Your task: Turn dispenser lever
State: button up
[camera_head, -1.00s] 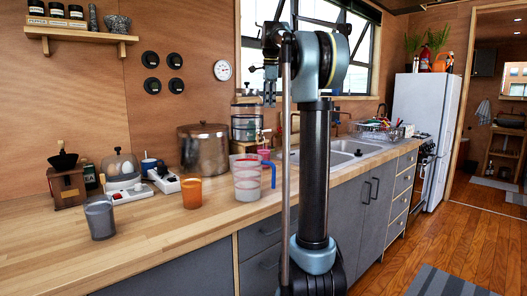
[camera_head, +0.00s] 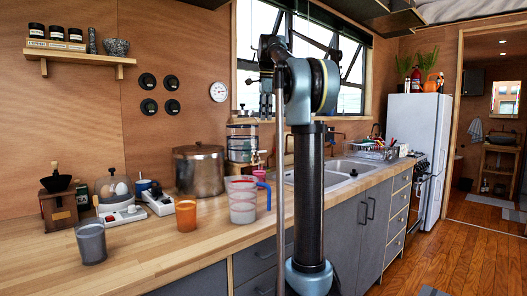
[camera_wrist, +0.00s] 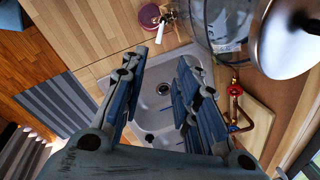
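The tap lever (camera_wrist: 166,19) shows as a small light piece beside the pink cup (camera_wrist: 149,16). My gripper (camera_wrist: 160,62) is open and empty, above the sink, apart from the lever. My gripper (camera_head: 266,104) also shows before the window.
A measuring jug (camera_head: 242,204), an orange cup (camera_head: 186,216), a grey cup (camera_head: 91,243) and a large metal pot (camera_head: 199,172) stand on the counter. The sink (camera_head: 345,170) lies to the right. A red-handled pipe valve (camera_wrist: 235,91) is right of my gripper.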

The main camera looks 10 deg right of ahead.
aim_at(261, 152)
jog(key=w+f, duration=0.1)
jog(key=f, duration=0.4)
jog(key=w+f, duration=0.1)
jog(key=f, duration=0.4)
jog(key=w+f, duration=0.1)
jog(key=f, duration=0.4)
jog(key=shift+f, duration=0.25)
jog(key=shift+c, duration=0.6)
grip_shut()
